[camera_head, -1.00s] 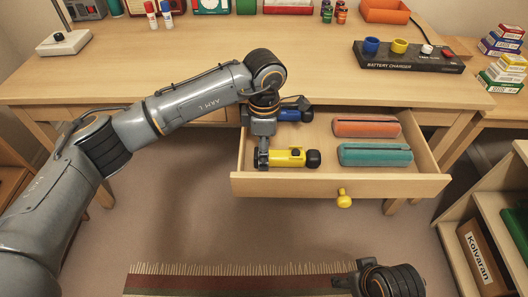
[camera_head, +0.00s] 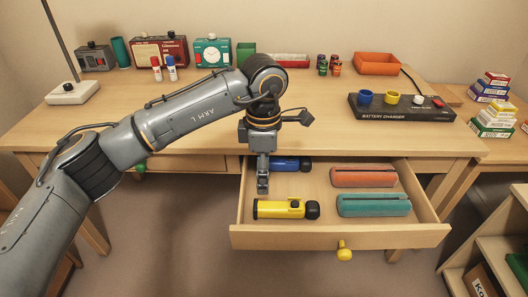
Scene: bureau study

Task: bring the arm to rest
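My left arm (camera_head: 190,113) reaches in from the left over the desk's front edge. My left gripper (camera_head: 262,190) points down into the open drawer, just behind the left end of a yellow flashlight (camera_head: 283,209). The flashlight lies on its side in the drawer's front left and looks apart from the fingers. The fingers are seen edge-on, so their opening does not show. A blue flashlight (camera_head: 289,164) lies further back, partly hidden by the gripper. My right gripper is out of view.
The open drawer (camera_head: 340,236) with its yellow knob also holds an orange case (camera_head: 364,177) and a teal case (camera_head: 374,205). A battery charger (camera_head: 401,109) stands on the desk (camera_head: 300,95). Shelves (camera_head: 490,245) stand at lower right. The desk's middle is clear.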

